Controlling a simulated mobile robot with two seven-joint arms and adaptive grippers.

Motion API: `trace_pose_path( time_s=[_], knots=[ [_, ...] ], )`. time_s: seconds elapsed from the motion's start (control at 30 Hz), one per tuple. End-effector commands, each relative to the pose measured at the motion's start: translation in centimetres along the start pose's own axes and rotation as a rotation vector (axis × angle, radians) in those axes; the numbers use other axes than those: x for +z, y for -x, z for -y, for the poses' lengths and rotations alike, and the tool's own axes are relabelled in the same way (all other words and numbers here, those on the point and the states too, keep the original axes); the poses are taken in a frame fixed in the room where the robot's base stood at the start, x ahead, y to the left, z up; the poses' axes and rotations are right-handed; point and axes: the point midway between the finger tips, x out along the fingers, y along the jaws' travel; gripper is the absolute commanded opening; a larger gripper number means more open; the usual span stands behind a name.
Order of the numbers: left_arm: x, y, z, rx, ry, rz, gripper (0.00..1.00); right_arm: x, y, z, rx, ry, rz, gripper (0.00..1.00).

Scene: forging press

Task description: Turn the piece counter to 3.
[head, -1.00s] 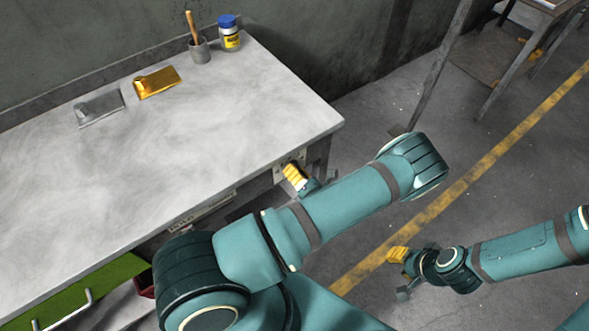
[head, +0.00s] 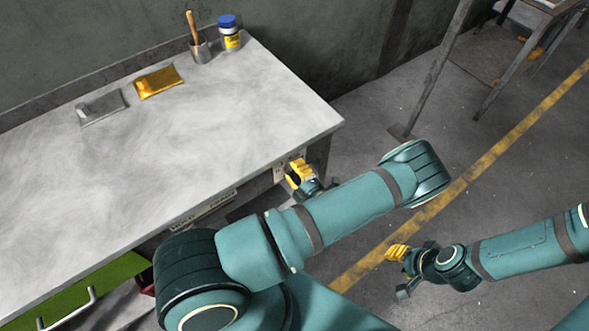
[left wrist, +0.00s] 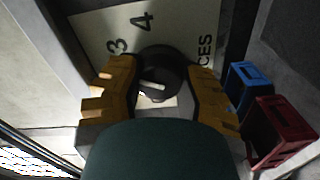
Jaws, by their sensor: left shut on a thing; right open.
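The piece counter is a pale plate (left wrist: 95,28) on the bench's front near its right corner; it also shows in the head view. In the left wrist view it carries the figures 3 and 4 and the letters CES. Its round black knob (left wrist: 165,58) has a short white mark, and I cannot tell which figure it points to. My left gripper (left wrist: 161,88) is shut on the knob, one yellow finger on each side; in the head view it is at the bench front (head: 300,174). The rest of the dial is hidden. My right gripper (head: 397,270) is open and empty, away from the bench.
On the bench (head: 180,150) lie a silver packet (head: 102,107) and a gold packet (head: 158,82), with a brush cup (head: 200,50) and a blue-lidded jar (head: 229,34) behind. A blue bin (left wrist: 250,85) and a red bin (left wrist: 283,130) show below. A green drawer (head: 95,290) is at lower left.

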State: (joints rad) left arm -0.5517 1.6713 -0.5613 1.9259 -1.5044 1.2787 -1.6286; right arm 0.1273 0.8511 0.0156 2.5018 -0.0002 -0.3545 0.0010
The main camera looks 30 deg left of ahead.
Motion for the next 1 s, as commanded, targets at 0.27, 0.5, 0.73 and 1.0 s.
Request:
trace_pose_path(
  time_s=[0.27, 0.5, 0.73, 1.0],
  knots=[
    [-0.13, -0.43, -0.25, 0.007, -0.153, -0.007, 0.02, 0.02, 0.09, 0.03, 0.000, 0.000, 0.001, 0.34],
    [-0.14, -0.43, -0.24, 0.007, -0.214, -0.007, 0.02, 0.02, 0.11, 0.04, 0.000, 0.000, 0.001, 0.34],
    [-0.15, -0.44, -0.24, 0.007, -0.228, -0.008, 0.02, 0.01, 0.12, 0.04, 0.000, 0.000, 0.001, 0.34],
    [-0.15, -0.44, -0.23, 0.007, -0.227, -0.008, 0.48, 0.01, 0.12, 0.04, 0.000, 0.000, 0.001, 0.34]
  ],
)
